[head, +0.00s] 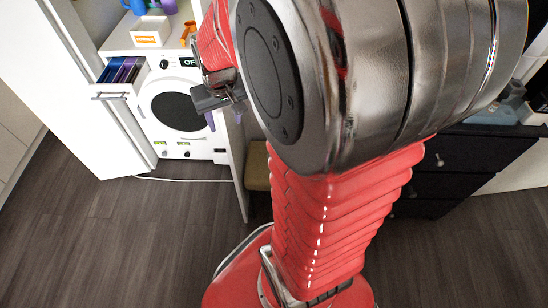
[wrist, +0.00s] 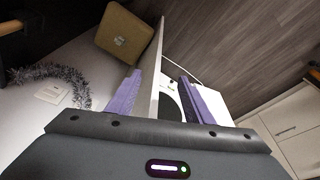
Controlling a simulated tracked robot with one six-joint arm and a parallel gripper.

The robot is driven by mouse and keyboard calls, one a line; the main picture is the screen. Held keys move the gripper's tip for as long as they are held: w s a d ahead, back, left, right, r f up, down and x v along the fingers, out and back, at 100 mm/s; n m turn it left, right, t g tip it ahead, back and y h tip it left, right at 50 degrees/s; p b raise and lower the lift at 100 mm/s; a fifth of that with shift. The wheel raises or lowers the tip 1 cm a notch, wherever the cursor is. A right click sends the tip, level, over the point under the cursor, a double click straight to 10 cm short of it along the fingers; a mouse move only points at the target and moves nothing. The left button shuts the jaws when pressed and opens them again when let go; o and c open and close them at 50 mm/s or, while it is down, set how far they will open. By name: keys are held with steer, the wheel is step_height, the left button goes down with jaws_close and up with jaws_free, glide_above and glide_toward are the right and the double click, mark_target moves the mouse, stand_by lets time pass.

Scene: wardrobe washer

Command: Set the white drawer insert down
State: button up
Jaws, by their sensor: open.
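My gripper (head: 219,98) is open, in front of the right side of the white washer (head: 153,128). In the wrist view its two purple fingers (wrist: 160,92) are wide apart with nothing held between them; the edge of a white upright panel (wrist: 157,70) and part of the washer show beyond. A pulled-out drawer (head: 110,96) with blue and purple contents is at the washer's upper left. A white box with an orange label (head: 148,31) stands on top of the washer. I cannot tell for sure which of these is the white drawer insert.
An open white door (head: 75,90) stands left of the washer. A blue cup (head: 134,6) and an orange item (head: 188,33) are on top. A tan box (wrist: 124,34) and grey tinsel (wrist: 62,80) lie beyond the panel. A dark drawer unit (head: 465,160) is at right. The wooden floor is clear.

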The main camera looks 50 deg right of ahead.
steer(key=s+a+r+n+t, duration=0.1)
steer(key=s+a+r+n, duration=0.1)
steer(key=s+a+r, duration=0.4)
steer(key=s+a+r+n+t+y, duration=0.1)
steer(key=s+a+r+n+t, duration=0.1)
steer(key=s+a+r, duration=0.3)
steer(key=a+r, duration=0.1)
steer(key=a, duration=0.3)
steer(key=shift+s+a, duration=0.3)
steer(key=shift+s, duration=0.1)
steer(key=shift+c, duration=0.4)
